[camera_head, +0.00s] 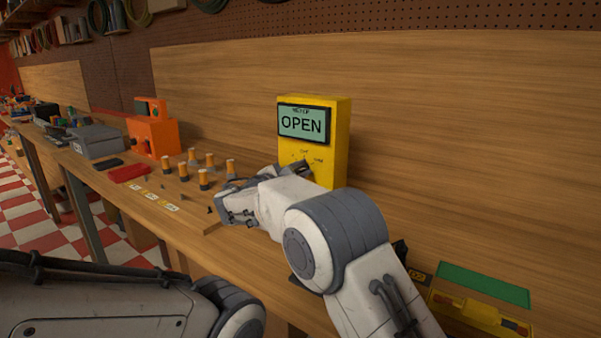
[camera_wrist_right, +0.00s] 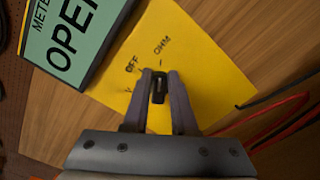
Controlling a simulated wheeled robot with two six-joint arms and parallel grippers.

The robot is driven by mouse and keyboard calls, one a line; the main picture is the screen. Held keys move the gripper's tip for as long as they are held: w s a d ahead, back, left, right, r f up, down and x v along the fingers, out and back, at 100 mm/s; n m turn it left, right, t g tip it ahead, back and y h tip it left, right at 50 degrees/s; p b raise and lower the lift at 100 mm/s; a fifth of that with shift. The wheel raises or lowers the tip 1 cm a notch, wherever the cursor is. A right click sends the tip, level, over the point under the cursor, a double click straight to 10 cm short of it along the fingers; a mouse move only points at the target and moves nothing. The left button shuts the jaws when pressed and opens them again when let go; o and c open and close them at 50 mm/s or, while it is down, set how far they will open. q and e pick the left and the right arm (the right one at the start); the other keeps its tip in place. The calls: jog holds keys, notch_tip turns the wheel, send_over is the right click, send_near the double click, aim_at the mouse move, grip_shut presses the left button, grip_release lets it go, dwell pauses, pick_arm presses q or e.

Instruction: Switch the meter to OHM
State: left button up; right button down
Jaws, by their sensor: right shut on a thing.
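The yellow meter (camera_head: 342,140) stands upright on the bench, and its display (camera_head: 303,122) reads OPEN. The meter face also shows in the right wrist view (camera_wrist_right: 205,75), with the marks OFF, OHM and V around a small dark knob (camera_wrist_right: 159,88). My right gripper (camera_wrist_right: 159,80) is shut on this knob, one finger on each side. The visible part of the knob appears lined up with the OHM mark. In the head view my right gripper (camera_head: 302,168) is at the lower meter face, partly hidden by my wrist. My left gripper is out of view.
Several orange-and-grey posts (camera_head: 204,180) stand left of my right wrist. An orange device (camera_head: 153,131), a grey box (camera_head: 97,142) and a red block (camera_head: 127,174) sit farther left. A green mat (camera_head: 484,284) and a yellow tray (camera_head: 480,313) lie at the front right. Red cables (camera_wrist_right: 285,125) pass near the meter.

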jog(key=shift+a+f, duration=0.1)
jog(key=shift+f, duration=0.05)
jog(key=c, duration=0.7)
grip_release()
jog(key=shift+s, duration=0.15)
jog(key=v, duration=1)
jog(key=shift+s+a+b, duration=0.1)
jog(key=shift+b, duration=0.3)
